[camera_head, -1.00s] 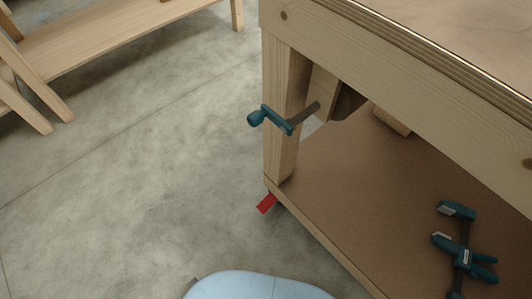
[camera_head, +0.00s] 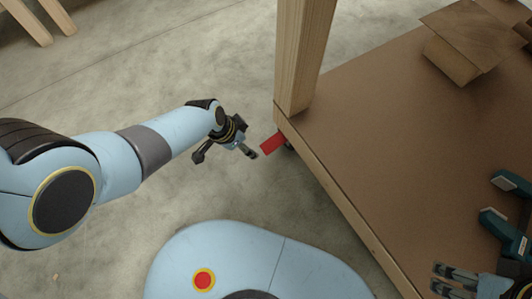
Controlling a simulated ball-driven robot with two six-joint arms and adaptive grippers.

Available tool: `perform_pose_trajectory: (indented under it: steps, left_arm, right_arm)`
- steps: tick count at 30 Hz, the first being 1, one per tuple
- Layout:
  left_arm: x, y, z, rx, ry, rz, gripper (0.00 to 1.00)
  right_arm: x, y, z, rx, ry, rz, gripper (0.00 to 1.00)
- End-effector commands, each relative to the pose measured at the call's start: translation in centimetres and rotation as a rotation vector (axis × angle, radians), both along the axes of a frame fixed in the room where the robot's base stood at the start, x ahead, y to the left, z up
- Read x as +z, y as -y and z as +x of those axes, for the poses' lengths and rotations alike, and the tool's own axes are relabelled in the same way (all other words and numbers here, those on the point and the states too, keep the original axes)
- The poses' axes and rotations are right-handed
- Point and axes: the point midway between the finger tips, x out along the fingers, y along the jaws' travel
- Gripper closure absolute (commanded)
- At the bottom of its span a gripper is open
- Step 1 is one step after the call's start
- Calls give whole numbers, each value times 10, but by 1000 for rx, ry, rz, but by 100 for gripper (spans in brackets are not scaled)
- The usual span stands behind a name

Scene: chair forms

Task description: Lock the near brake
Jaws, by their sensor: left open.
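The near brake is a small red pedal (camera_head: 272,144) at the near corner of the workbench, sticking out below the lower shelf. A dark bit of the caster shows behind it; the rest is hidden under the shelf. My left gripper (camera_head: 226,156) is open and empty, just left of the pedal, with one fingertip close to it; I see a small gap. My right gripper (camera_head: 440,278) shows at the bottom right corner, over the shelf and partly cut off. I cannot tell how wide its fingers are set.
The workbench's wooden leg (camera_head: 303,55) rises right above the pedal. The brown lower shelf (camera_head: 370,130) fills the right side, with a wooden block (camera_head: 455,55) and teal clamps (camera_head: 505,225) on it. Bare concrete floor (camera_head: 120,75) lies to the left.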

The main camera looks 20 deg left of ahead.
Motion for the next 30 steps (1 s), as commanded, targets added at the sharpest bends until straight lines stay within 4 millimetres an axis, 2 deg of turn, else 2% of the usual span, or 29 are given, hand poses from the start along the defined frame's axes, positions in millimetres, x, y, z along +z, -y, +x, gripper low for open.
perform_pose_trajectory:
  steps: [1,4,8,12,21,30]
  left_arm:
    - [-8,4,8,-21,8,-4,35]
    - [-8,10,20,-45,24,-8,35]
    - [-16,13,25,-50,28,-8,35]
    - [-38,17,28,-48,23,-8,35]
    - [-60,23,37,-47,26,-6,35]
    - [-83,29,44,-47,25,-6,35]
  right_arm:
    - [1,-1,-1,2,0,2,60]
    - [11,-3,2,4,10,5,60]
    - [21,-7,8,8,36,14,60]
    - [37,-14,15,14,82,31,60]
    - [-5,-13,35,13,305,34,60]
    - [-34,-14,40,22,513,36,60]
